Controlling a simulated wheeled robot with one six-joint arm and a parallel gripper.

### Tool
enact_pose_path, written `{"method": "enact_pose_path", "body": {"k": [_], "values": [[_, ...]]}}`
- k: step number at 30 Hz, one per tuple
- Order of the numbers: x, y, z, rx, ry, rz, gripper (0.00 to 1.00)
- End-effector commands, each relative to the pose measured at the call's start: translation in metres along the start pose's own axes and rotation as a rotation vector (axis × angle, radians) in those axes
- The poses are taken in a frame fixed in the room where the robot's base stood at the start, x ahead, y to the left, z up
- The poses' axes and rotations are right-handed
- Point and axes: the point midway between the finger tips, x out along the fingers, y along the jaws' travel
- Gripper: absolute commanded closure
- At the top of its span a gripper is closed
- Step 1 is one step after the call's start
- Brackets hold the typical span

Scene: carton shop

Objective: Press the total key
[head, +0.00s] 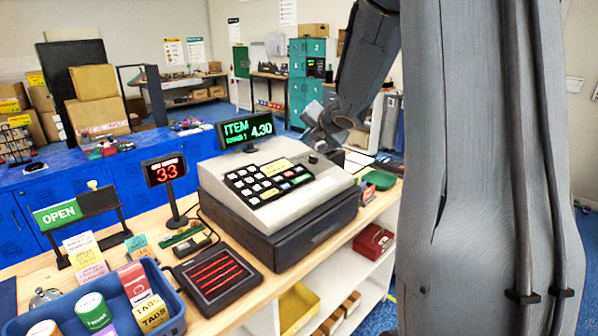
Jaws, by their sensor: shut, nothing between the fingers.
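The cash register (328,186) stands on the wooden counter, with a beige sloped top over a dark drawer base. Its black keypad (268,181) carries several white keys and a few coloured ones at the right end. The key labels are too small to read, so I cannot tell which is the total key. The register's display (247,130) shows ITEM and 4.30 in green. My gripper (318,138) is shut and empty at the register's back right, right of the keypad and apart from the keys. Its fingertips are hard to make out.
A small red display (164,170) reads 33. A dark tray with red stripes (215,278), a blue bin (176,301) and an OPEN sign (58,214) stand left of the register. My arm hides the right side.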

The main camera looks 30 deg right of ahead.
Motion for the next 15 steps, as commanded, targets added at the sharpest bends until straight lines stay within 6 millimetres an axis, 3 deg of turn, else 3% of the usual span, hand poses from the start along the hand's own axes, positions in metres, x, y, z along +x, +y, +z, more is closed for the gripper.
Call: {"method": "enact_pose_path", "body": {"k": [15], "values": [[0.042,-0.03,-0.03,0.001,0.0,0.0,1.0]]}}
